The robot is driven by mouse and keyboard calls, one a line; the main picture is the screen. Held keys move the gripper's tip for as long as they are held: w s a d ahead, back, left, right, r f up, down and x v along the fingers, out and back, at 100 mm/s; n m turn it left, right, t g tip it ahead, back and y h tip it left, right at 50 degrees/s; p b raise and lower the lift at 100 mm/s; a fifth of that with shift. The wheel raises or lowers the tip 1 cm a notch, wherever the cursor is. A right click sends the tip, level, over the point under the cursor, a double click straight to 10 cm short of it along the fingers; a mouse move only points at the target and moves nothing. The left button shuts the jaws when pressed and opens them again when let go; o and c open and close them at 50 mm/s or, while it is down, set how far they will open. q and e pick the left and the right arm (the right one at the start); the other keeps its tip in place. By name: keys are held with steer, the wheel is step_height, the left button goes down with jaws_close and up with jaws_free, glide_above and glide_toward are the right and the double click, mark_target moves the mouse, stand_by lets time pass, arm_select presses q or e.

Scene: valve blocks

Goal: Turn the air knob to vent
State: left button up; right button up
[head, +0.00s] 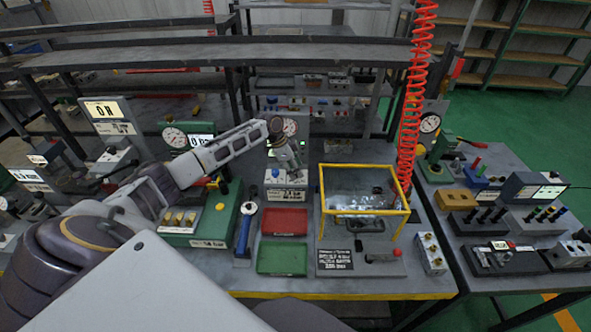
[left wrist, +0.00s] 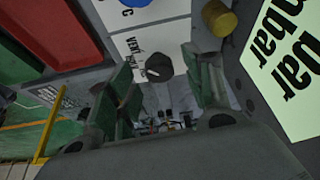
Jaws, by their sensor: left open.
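The air knob (left wrist: 159,68) is a small dark round knob on a white panel (left wrist: 130,45) with a partly readable VENT label. My left gripper (left wrist: 163,72) is open, its green-padded fingers on either side of the knob in the left wrist view; contact cannot be told. In the head view my left gripper (head: 297,168) points down over the white-topped valve block (head: 271,179), hiding part of its top, including the knob. My right gripper is not in view.
A blue knob (left wrist: 135,2) and a brass-coloured knob (left wrist: 219,19) are close by. A red tray (head: 284,222), a green tray (head: 282,258) and a yellow-framed box (head: 322,195) stand near the block. A red coiled hose (head: 411,110) hangs at right.

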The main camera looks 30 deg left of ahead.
arm_select(q)
steer(key=v, duration=1.1)
steer(key=shift+r, duration=0.2)
steer(key=shift+s+f, duration=0.1)
steer(key=shift+s, duration=0.05)
